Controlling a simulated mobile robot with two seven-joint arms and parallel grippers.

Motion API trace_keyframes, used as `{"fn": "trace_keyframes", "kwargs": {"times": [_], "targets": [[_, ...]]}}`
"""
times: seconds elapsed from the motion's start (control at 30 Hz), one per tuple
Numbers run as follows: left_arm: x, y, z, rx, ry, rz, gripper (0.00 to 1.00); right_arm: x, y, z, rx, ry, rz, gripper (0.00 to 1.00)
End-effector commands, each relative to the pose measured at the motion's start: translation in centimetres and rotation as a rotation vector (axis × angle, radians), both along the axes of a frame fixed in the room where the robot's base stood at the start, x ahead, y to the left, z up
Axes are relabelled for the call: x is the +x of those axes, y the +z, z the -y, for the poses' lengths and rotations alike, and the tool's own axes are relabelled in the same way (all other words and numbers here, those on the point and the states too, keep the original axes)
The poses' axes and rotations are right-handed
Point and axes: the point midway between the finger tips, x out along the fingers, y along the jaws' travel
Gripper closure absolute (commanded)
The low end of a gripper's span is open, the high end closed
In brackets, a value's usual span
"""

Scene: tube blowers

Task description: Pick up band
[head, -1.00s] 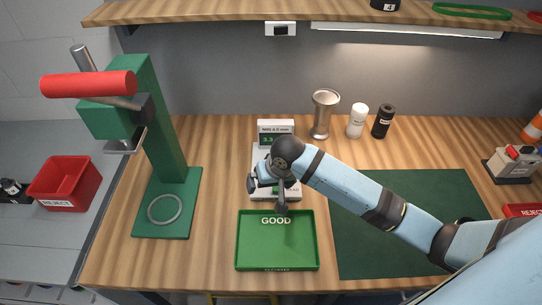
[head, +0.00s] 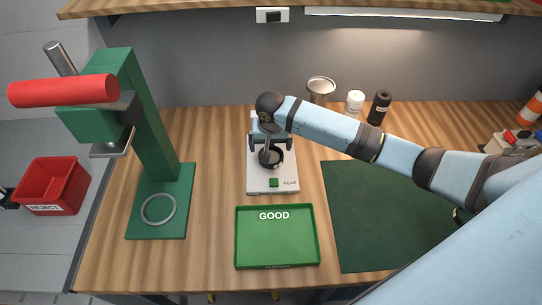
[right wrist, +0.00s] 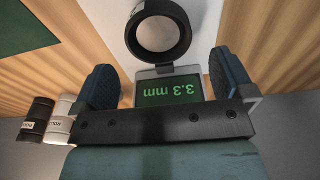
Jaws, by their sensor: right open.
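The band is a black ring (right wrist: 157,33) lying on the white gauge (head: 257,184). In the head view the band (head: 277,158) is partly covered by my right gripper (head: 270,145). The gauge's display (right wrist: 169,91) reads 3.3 mm in the right wrist view. The right gripper is open, its two blue-grey fingers (right wrist: 165,80) apart over the gauge at the display end. The band lies beyond the fingertips in the wrist view, with nothing between the fingers being gripped. My left gripper is not in view.
A green GOOD tray (head: 277,242) stands in front of the gauge. A green press (head: 150,140) with a red handle is at the left, a red REJECT bin (head: 45,185) beyond it. A metal cup (head: 320,88) and two small bottles (head: 366,106) stand behind my right arm.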

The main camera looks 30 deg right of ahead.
Motion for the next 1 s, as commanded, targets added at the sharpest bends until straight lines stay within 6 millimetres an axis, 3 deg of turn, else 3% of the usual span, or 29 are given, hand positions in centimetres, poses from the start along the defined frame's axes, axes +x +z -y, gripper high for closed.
{"fn": "trace_keyframes", "kwargs": {"times": [0.4, 0.7, 0.87, 1.0], "targets": [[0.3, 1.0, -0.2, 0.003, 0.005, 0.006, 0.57, 0.5, -4.8, 0.6, 0.000, -0.001, 0.000, 0.00], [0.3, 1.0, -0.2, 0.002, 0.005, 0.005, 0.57, 0.6, -5.4, 0.6, 0.000, 0.000, 0.002, 0.00], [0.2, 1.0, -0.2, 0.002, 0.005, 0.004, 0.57, 0.6, -5.4, 0.6, -0.001, 0.000, 0.002, 0.37], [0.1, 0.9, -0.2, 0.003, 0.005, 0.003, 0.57, 0.6, -5.4, 0.6, -0.001, 0.000, 0.002, 0.42]]}}
